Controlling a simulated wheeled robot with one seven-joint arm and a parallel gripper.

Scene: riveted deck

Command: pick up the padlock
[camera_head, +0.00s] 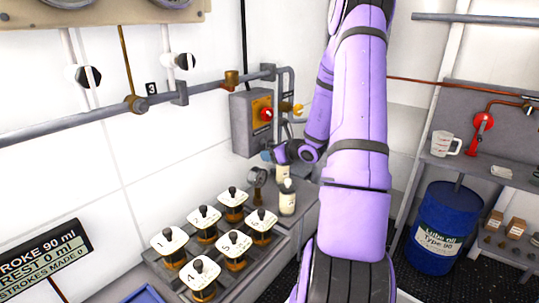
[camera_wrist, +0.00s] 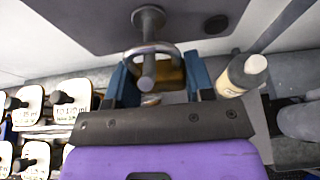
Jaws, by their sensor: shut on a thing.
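The padlock (camera_wrist: 172,70) shows in the wrist view as a brass body with a curved grey metal shackle (camera_wrist: 132,58). The shackle loops around a grey post (camera_wrist: 148,20) that ends in a round flange on a grey surface. My gripper (camera_wrist: 161,80) has its blue fingers on both sides of the brass body and is shut on it. The dark gripper housing hides the lower part of the padlock. In the head view my gripper (camera_head: 272,156) is below the switch box, and I cannot make out the padlock there.
A switch box (camera_head: 256,120) with a red knob is on the wall. Pale bottles (camera_head: 288,199) stand near my gripper; one shows right of it in the wrist view (camera_wrist: 243,75). Several numbered, lidded jars (camera_head: 201,219) stand in front. A blue drum (camera_head: 443,225) is at right.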

